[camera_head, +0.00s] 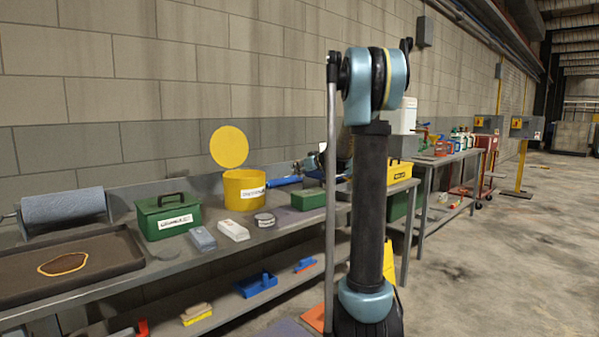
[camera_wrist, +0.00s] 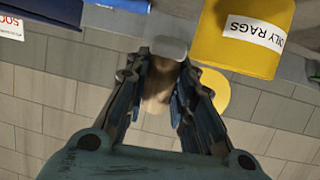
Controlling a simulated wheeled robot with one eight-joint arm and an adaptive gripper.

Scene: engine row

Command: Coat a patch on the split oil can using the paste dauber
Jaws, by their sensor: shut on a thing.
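In the wrist view my gripper (camera_wrist: 160,85) is shut on a brownish thing (camera_wrist: 155,97) between its fingers, probably the paste dauber. A pale grey rounded piece (camera_wrist: 168,47) shows at the fingertips; I cannot tell whether it belongs to the held thing. In the head view my gripper (camera_head: 313,161) seems to be the small dark-blue shape right of the yellow can, partly hidden by my arm. I cannot pick out the split oil can in either view. A shallow dark tray (camera_head: 110,250) at the left holds a brown patch with a yellow edge (camera_head: 63,264).
A yellow oily-rags can (camera_head: 243,193) with its lid raised stands at the bench's back; it is close in the wrist view (camera_wrist: 238,48). A green toolbox (camera_head: 168,216), pale blocks (camera_head: 233,230), a round tin (camera_head: 264,219) and a green box (camera_head: 307,200) crowd the bench.

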